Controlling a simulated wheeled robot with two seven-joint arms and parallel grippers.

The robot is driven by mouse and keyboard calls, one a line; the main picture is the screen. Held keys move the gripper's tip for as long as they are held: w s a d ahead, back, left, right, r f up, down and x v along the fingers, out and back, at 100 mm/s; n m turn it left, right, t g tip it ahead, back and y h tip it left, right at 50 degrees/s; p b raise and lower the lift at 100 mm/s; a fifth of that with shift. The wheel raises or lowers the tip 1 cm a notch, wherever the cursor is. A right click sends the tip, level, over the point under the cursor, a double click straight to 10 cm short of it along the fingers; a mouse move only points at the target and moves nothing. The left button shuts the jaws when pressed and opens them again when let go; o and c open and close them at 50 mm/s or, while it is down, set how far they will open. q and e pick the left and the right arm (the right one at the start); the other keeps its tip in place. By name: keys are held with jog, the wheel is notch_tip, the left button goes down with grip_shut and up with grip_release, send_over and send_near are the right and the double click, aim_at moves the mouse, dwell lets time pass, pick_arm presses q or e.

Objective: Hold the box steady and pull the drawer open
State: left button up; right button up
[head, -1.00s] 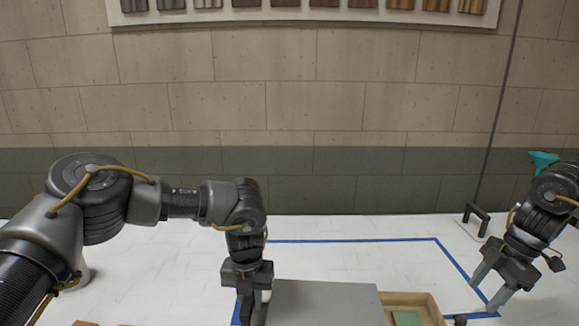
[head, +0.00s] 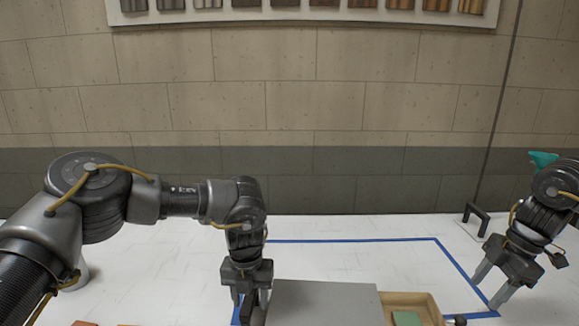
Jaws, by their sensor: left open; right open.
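A grey box (head: 322,303) stands at the bottom middle of the head view, its lower part cut off by the frame edge. A tan wooden drawer (head: 428,308) sticks out from its right side, with a green block (head: 406,318) in it. My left gripper (head: 252,308) points down at the box's left side. It is open; its fingertips are partly out of frame, and I cannot tell whether it touches the box. My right gripper (head: 487,288) is open and empty, to the right of the drawer and apart from it, near the blue tape.
Blue tape (head: 350,240) outlines an area on the white table (head: 150,270). A black bracket-like handle (head: 476,218) stands at the back right, near a teal funnel-shaped item (head: 543,158). A reddish piece (head: 85,323) shows at the bottom left. The table behind the box is clear.

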pick_arm(q)
notch_tip(320, 180, up, 12)
jog(key=shift+f, duration=0.2)
